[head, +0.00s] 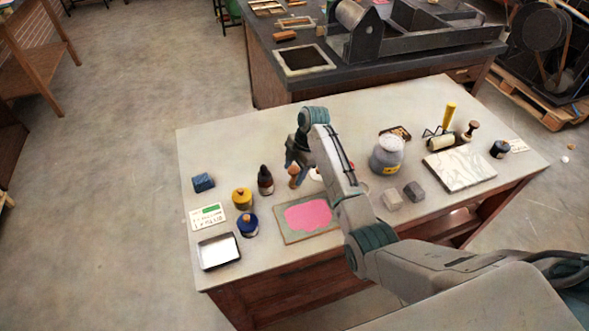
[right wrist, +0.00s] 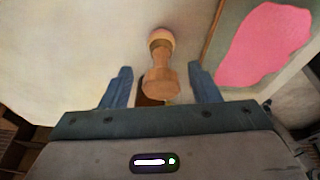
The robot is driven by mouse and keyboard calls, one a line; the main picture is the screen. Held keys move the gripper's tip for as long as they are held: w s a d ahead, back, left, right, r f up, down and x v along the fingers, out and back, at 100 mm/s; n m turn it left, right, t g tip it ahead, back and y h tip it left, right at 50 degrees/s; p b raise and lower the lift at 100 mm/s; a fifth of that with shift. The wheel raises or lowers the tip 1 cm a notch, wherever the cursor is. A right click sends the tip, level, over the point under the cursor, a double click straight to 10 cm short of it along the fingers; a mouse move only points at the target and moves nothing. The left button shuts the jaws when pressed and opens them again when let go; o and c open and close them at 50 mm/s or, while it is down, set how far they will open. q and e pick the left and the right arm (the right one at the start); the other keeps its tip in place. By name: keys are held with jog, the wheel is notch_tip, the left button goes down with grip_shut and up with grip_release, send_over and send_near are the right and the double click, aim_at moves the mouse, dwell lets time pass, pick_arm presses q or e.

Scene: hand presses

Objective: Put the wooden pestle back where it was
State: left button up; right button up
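The wooden pestle (head: 293,171) shows just under my right gripper (head: 296,177) in the head view, behind the pink sheet. In the right wrist view the pestle (right wrist: 161,72) has a rounded pale end, a narrow neck and a wider light-brown end. It lies between the two blue fingers of my right gripper (right wrist: 160,86), with a visible gap on each side. The fingers are apart and do not appear to touch it. A pale dish with something red (head: 316,174) is partly hidden behind my right arm. My left gripper is not in view.
A dark bottle (head: 265,181), yellow jar (head: 242,198) and blue jar (head: 247,225) stand left of the pestle. The pink sheet on its board (head: 308,216) lies in front. A grey jar (head: 387,155) and marble slab (head: 460,168) are right. The table's (head: 215,150) back left is clear.

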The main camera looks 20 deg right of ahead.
jog(key=shift+r, duration=0.2)
jog(key=shift+d+r, duration=0.1)
jog(key=shift+r, duration=0.15)
jog(key=v, duration=1.1)
jog(key=shift+r+p, duration=0.2)
jog(key=shift+p, duration=0.15)
jog(key=shift+d, duration=0.1)
